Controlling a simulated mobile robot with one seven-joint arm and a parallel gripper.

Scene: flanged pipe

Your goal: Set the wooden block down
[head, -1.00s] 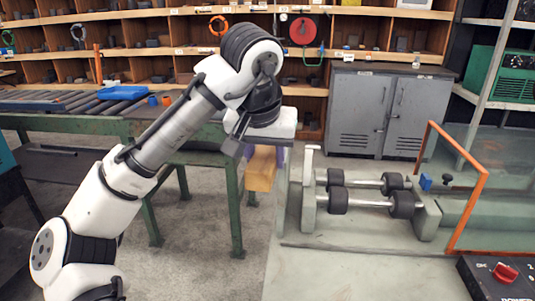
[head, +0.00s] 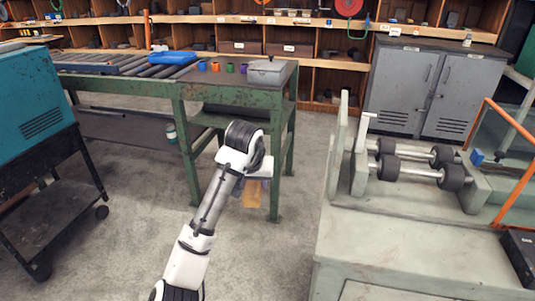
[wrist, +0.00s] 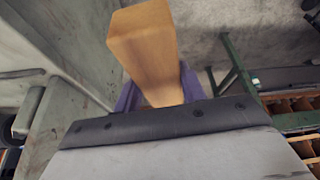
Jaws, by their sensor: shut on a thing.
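The wooden block (head: 254,200) is a yellow-brown upright piece hanging below my gripper (head: 258,184) in the head view. It is in the air, in front of the green work table (head: 230,97) and left of the grey machine bench (head: 420,240). In the wrist view the block (wrist: 146,50) is between the two purple fingers of my gripper (wrist: 158,92), which are shut on it. Its far end sticks out well past the fingers. My arm partly hides the block's upper end in the head view.
Small coloured cups (head: 215,66) and a grey lidded box (head: 266,72) stand on the green table. A blue tray (head: 172,58) lies on the roller conveyor (head: 120,67). A teal machine on a black cart (head: 55,225) stands at left. Concrete floor (head: 140,205) is clear between.

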